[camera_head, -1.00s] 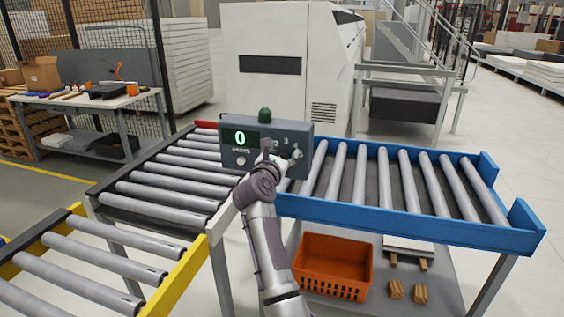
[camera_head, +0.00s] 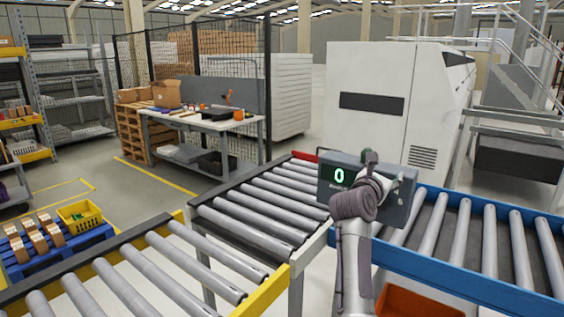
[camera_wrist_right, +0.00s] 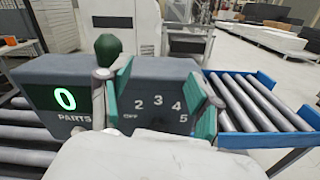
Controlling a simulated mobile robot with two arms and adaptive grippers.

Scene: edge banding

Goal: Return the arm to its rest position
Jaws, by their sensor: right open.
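My right arm reaches up from the bottom in the head view. Its gripper (camera_head: 388,174) is in front of a dark grey control box (camera_head: 328,192), at the box's right part. In the right wrist view, the gripper (camera_wrist_right: 160,82) is open, with its two green-padded fingers apart and nothing between them. Between the fingers, the box's face (camera_wrist_right: 150,88) shows the marks OFF, 2, 3, 4 and 5. A lit green 0 (camera_wrist_right: 65,98) sits above the word PARTS. I cannot tell whether the fingers touch the box. My left gripper is not in view.
Roller conveyors with yellow (camera_head: 262,298) and blue (camera_head: 470,275) frames lie on both sides of the box. An orange crate (camera_head: 420,303) is below. A workbench (camera_head: 215,124), a white machine (camera_head: 365,130) and a blue pallet (camera_head: 65,252) stand around. Grey floor is open at left.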

